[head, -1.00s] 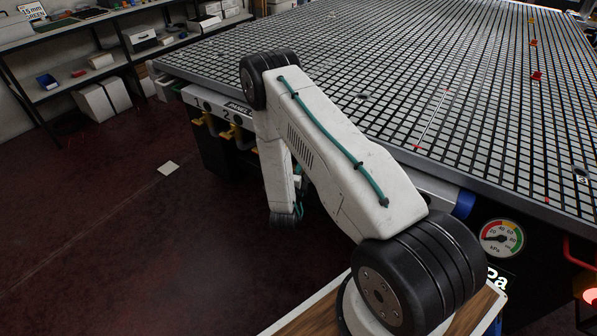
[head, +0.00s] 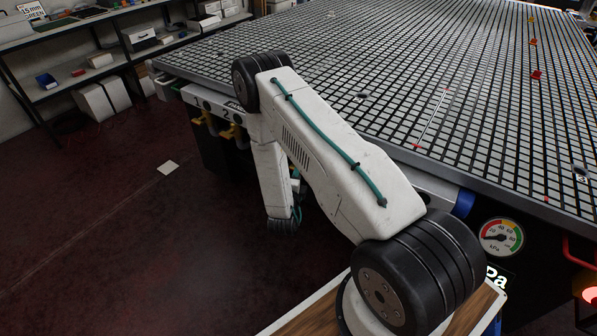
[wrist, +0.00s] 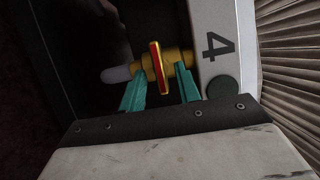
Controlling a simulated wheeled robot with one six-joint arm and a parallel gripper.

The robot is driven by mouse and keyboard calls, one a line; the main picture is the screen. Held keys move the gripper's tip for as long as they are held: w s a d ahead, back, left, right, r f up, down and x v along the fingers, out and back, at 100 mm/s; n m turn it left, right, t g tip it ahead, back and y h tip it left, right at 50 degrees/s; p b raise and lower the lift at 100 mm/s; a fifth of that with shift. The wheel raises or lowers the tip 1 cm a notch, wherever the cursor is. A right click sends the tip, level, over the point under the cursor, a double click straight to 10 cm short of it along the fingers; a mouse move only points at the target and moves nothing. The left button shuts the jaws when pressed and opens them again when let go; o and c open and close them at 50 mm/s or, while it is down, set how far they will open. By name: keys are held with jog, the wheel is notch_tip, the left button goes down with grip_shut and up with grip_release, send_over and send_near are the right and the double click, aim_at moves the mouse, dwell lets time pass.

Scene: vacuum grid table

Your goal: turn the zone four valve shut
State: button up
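The zone four valve shows in the wrist view as a yellow body (wrist: 181,60) with a red-and-yellow handle (wrist: 157,62), beside a pale panel marked 4 (wrist: 217,47). The handle stands across the line of the body and the pale hose end (wrist: 117,75). My gripper (wrist: 160,70) has two teal fingers spread apart, one on each side of the handle. Gaps show between the fingers and the handle, and contact is not clear. In the head view my arm hides the gripper and this valve.
The grid table (head: 430,75) fills the back and right of the head view. A pressure gauge (head: 501,237) is at the right. The dark floor (head: 110,230) at the left is mostly open.

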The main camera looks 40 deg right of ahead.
jog(key=v, duration=0.5)
jog(key=shift+s+a, duration=0.25)
jog(key=shift+s, duration=0.05)
